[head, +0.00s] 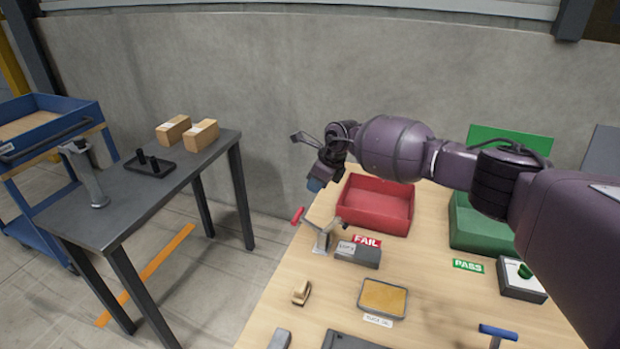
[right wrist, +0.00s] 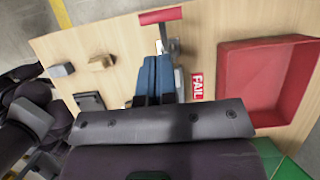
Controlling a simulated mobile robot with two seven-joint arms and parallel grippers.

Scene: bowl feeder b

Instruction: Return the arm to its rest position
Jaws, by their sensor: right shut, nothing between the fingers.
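My right arm (head: 395,148) reaches across the head view from the right edge, above the wooden table (head: 300,325). My right gripper (head: 315,185) has blue fingers and hangs left of the red bin (head: 376,220), above the table's left edge area. In the right wrist view the fingers (right wrist: 157,72) lie together with nothing between them, in front of the red-handled fixture (right wrist: 162,15). My left gripper does not show in the head view. Dark purple parts at the left edge of the right wrist view may be my left arm.
The red-handled fixture (head: 320,236) stands close below the right gripper. A green bin (head: 480,235) and a button box (head: 520,280) lie to the right. A wooden block (head: 301,292) and a yellow-filled tray (head: 382,300) are nearer. A grey side table (head: 130,190) stands left across a gap.

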